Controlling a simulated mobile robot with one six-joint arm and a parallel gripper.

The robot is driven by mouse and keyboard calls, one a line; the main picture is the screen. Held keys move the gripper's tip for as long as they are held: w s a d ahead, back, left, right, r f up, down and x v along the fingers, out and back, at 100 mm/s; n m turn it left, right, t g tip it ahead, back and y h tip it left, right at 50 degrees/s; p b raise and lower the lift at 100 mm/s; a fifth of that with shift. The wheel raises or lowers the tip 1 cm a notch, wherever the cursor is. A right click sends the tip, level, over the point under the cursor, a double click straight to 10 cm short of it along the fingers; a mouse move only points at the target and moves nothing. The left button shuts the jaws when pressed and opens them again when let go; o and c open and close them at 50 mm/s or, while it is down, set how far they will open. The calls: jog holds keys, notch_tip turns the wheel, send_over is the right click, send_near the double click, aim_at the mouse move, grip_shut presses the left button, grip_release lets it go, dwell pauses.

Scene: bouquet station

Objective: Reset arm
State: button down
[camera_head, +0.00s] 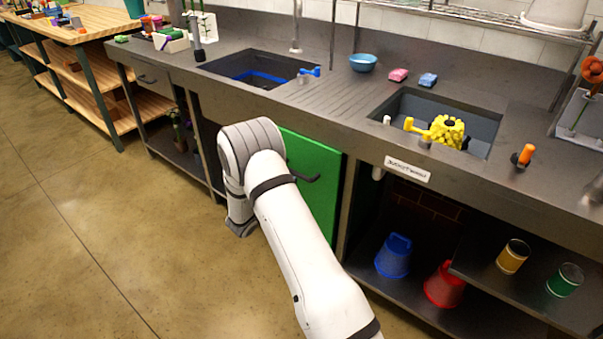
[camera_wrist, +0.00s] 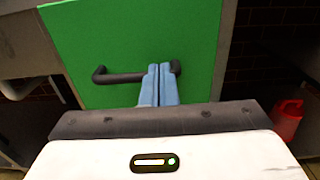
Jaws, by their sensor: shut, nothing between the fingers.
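My gripper (camera_wrist: 159,80) is shut, its two blue fingers pressed together with nothing between them. In the wrist view it points at the green cabinet door (camera_wrist: 190,30), and the fingertips overlap the dark bar handle (camera_wrist: 118,77) in the picture. I cannot tell whether they touch it. In the head view my arm reaches forward to the green door (camera_head: 315,165), whose handle (camera_head: 308,178) shows just right of the wrist. My fingers are hidden there behind the arm.
The steel counter holds two sinks, the right one with a yellow object (camera_head: 446,131). The floor at left is clear.

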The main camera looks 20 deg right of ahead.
jog(key=s+d+r+m+g+y+p, duration=0.35)
jog(key=s+r+m+g+p, duration=0.25)
jog(key=s+r+m+g, duration=0.95)
jog(key=s+a+r+m+t+y+p, duration=0.3)
jog(key=s+r, duration=0.5)
jog(key=s, duration=0.3)
jog(key=s+a+r+m+t+y+p, duration=0.3)
jog(key=s+a+r+m+t+y, duration=0.2)
jog(key=s, duration=0.6)
jog(key=shift+a+r+m+y+p, duration=0.4)
jog(key=shift+a+r+m+y, duration=0.25)
jog(key=shift+a+r+y, duration=0.95)
jog(key=shift+d+r, duration=0.2)
jog(key=shift+d, duration=0.05)
